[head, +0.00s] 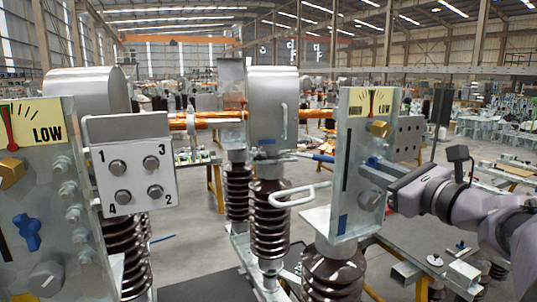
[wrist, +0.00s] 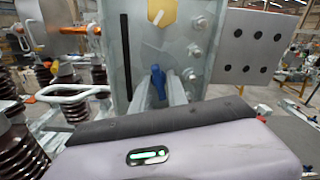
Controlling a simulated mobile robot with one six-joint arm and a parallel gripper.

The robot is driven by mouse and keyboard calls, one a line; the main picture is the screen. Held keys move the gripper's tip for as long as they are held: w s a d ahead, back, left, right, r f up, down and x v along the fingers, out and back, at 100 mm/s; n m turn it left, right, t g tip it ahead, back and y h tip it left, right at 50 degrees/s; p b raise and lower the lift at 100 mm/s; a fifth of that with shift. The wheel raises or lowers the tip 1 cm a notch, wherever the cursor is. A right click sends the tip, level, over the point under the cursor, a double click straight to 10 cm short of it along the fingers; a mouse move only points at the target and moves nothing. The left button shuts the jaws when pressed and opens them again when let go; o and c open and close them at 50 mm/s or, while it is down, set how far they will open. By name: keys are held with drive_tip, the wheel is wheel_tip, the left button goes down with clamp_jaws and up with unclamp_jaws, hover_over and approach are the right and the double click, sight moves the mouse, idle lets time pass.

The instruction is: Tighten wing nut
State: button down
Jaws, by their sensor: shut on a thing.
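The blue wing nut (wrist: 157,82) sits on the front of a grey metal panel (wrist: 138,50) in the wrist view, below a yellow knob. My gripper (wrist: 166,94) is shut on it, with the metal fingers reaching up to the panel face. In the head view my gripper (head: 379,168) comes in from the right to the right-hand panel (head: 350,190), and a bit of the blue wing nut (head: 372,161) shows at the fingertips. The fingers hide part of the nut. Another blue wing nut (head: 27,233) is on the left panel and nothing touches it.
The right panel carries a yellow knob (head: 378,129) above and a grey knob (head: 371,198) below the fingers. A plate with holes (head: 406,138) stands just behind my wrist. Brown ribbed insulators (head: 268,220) and a looped handle (head: 300,196) stand to the left.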

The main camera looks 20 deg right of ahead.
drive_tip(key=shift+m+p, duration=0.45)
drive_tip(key=shift+m, duration=0.15)
drive_tip(key=c, duration=1.3)
unclamp_jaws()
drive_tip(key=shift+c, duration=0.2)
drive_tip(key=s+d, duration=0.1)
drive_tip(key=s, duration=1.6)
drive_tip(key=shift+s+d, duration=0.15)
drive_tip(key=shift+s, duration=0.05)
